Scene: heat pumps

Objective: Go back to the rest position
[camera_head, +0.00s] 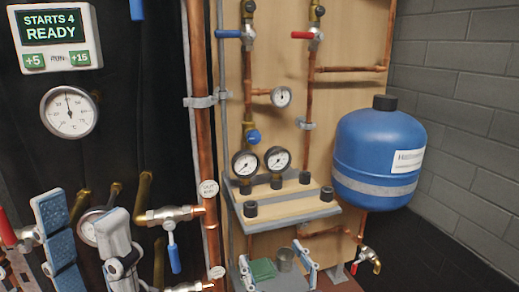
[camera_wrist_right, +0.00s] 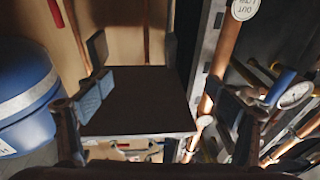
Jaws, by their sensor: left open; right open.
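My left gripper (camera_head: 83,208) is at the lower left of the head view, fingers apart and pointing up, with blue pads. A gauge and pipes lie behind it, and I see nothing held in it. My right gripper (camera_head: 272,252) is low in the middle of the head view, below the wooden shelf with the black caps (camera_head: 285,208). Its two fingers are apart. In the right wrist view its fingers (camera_wrist_right: 162,95) stand wide open on either side of a dark flat panel (camera_wrist_right: 140,105), with nothing gripped.
A blue tank (camera_head: 375,150) hangs at the right. A copper pipe (camera_head: 201,130) runs upright in the middle. A blue-handled valve (camera_head: 173,250) is beside my left gripper. A display (camera_head: 55,35) reads "STARTS 4 READY".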

